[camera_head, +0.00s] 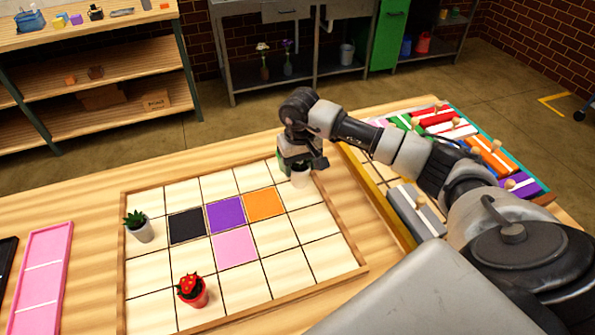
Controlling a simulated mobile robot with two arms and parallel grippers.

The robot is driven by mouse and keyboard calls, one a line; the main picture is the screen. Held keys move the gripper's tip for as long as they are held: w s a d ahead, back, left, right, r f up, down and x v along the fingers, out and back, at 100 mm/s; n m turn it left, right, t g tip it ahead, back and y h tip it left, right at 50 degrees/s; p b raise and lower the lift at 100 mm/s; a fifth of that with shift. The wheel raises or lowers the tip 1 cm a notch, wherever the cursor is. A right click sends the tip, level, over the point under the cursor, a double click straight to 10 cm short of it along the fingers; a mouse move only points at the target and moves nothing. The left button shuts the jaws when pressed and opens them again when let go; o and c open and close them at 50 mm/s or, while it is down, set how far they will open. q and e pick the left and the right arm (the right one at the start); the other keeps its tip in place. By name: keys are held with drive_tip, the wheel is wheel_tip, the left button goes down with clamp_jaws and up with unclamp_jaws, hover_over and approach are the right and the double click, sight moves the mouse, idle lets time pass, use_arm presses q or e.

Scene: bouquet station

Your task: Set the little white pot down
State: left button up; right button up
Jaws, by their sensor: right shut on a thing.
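My right gripper (302,163) is at the far right corner of the gridded wooden board (312,232), pointing down. It is shut on a little white pot (300,179), whose top is partly hidden by the fingers. The pot is over or on the far right cell; I cannot tell whether its base touches the board. Another whitish pot (145,233) with a green spiky plant stands at the board's left side. A red pot (197,295) with a red-topped plant stands near the front. My left gripper is not in view.
Black (186,225), purple (225,214), orange (264,203) and pink (234,247) tiles lie mid-board; many other cells are bare. A tray of coloured blocks (490,155) lies to the right, under my right arm. A pink tray (45,270) lies at the left.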

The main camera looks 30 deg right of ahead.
sight(298, 175)
drive_tip(key=shift+w+a+f, duration=0.15)
drive_tip(key=shift+f, duration=0.25)
wheel_tip(298, 175, down, 3)
drive_tip(key=shift+f+p, duration=0.1)
drive_tip(key=shift+p, duration=0.75)
drive_tip(key=shift+f+b, duration=0.3)
drive_tip(key=o, duration=1.1)
drive_tip(key=shift+r, duration=0.15)
drive_tip(key=shift+r, duration=0.2)
wheel_tip(298, 175, up, 12)
drive_tip(key=shift+f+b, duration=0.15)
drive_tip(key=shift+b, duration=0.95)
